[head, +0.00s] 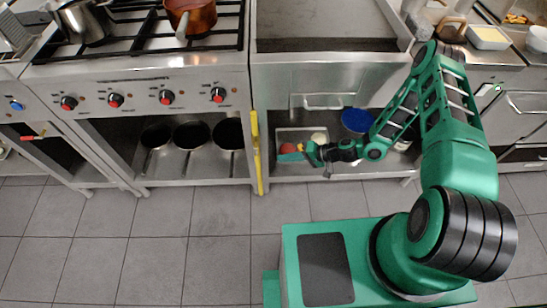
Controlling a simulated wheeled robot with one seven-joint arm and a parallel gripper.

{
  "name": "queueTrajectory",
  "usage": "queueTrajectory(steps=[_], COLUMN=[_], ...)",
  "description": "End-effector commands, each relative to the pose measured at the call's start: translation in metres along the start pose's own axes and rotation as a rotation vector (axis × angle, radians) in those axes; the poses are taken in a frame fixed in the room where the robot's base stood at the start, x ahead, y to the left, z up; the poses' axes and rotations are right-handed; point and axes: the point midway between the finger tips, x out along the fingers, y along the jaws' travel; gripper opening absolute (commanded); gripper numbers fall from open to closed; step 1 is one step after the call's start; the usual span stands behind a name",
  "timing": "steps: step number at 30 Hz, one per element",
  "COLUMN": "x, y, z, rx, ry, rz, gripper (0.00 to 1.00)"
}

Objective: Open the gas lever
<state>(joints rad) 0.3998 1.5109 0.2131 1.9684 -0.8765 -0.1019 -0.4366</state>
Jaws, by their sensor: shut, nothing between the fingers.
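A yellow vertical bar or pipe (256,150) runs down the gap between the stove and the steel counter. Whether it carries the gas lever is too small to tell. A small red handle (33,136) with a yellowish end lies across the front of the far-left unit; I cannot tell whether it is the gas lever. My gripper (312,153) is shut and empty. It points left in front of the shelf under the steel counter, to the right of the yellow bar and apart from it.
A container (318,134) with red, yellow and pale items sits on the shelf behind my gripper. A blue round item (356,120) is right of it. Pans (192,136) fill the shelf under the stove (145,75). The tiled floor (165,230) in front is clear.

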Motion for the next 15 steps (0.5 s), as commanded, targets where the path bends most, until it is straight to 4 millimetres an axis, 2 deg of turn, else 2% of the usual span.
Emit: queueTrajectory(steps=[1,6,9,15], x=[-0.010,-0.037,-0.048,-0.059], y=[0.006,0.020,0.025,0.031], z=[-0.001,0.000,0.000,0.001], rx=[0.001,-0.001,-0.001,-0.003], ry=[0.003,0.002,0.002,0.000], rz=[0.001,0.002,0.000,0.000], gripper=[0.00,0.00,0.00,0.00])
